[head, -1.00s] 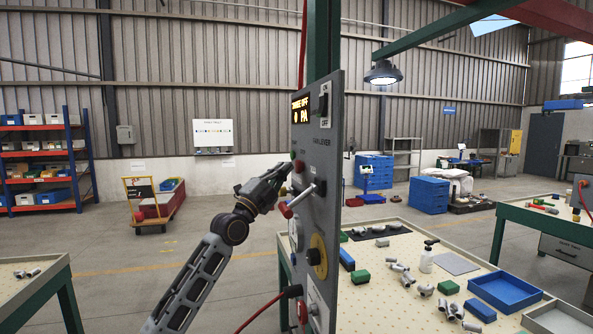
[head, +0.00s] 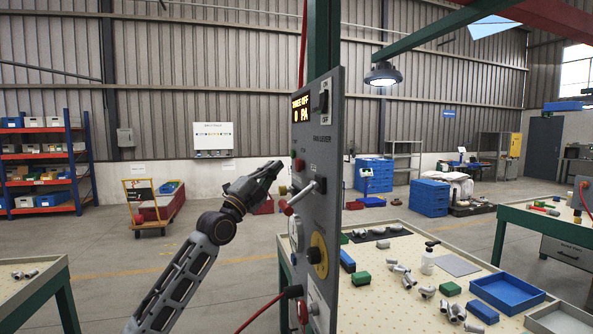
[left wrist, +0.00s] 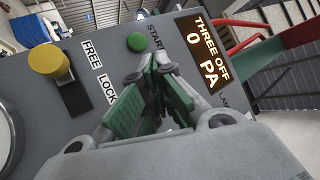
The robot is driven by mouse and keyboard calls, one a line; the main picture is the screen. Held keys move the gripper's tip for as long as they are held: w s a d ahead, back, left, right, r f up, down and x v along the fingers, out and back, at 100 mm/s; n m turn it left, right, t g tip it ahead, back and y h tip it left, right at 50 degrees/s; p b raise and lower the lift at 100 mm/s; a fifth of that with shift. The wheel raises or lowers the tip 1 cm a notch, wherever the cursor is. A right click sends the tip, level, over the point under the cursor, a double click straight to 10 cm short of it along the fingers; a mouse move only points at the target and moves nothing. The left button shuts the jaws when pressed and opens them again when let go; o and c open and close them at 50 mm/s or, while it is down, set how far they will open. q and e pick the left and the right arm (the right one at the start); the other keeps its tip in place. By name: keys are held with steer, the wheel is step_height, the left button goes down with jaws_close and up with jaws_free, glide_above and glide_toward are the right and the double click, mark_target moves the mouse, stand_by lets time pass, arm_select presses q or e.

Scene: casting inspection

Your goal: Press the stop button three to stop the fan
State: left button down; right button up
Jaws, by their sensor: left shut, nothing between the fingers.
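The grey control panel (head: 322,155) stands upright at the middle of the head view, seen at a steep angle. Its lit display (head: 300,109) reads "THREE OFF 0 PA", and the left wrist view shows the same text on the display (left wrist: 205,52). A red button (head: 298,164) sits on the panel face below the display. My left gripper (head: 278,165) is shut and empty, its tips a short gap left of that button. In the left wrist view, the green START button (left wrist: 137,42) shows beyond my shut fingers (left wrist: 160,68); the red button is hidden there. My right gripper is out of view.
A yellow knob (left wrist: 46,61) sits beside the FREE LOCK label. A perforated table (head: 395,305) with castings and a blue tray (head: 507,291) stands right of the panel.

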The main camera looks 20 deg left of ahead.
arm_select(q)
steer(key=shift+s+a+b, duration=0.65)
steer(key=shift+a+b, duration=0.05)
steer(key=shift+a, duration=0.3)
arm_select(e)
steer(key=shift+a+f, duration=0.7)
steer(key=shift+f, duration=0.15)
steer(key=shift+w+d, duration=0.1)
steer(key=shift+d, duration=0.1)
arm_select(q)
steer(key=shift+r, duration=0.1)
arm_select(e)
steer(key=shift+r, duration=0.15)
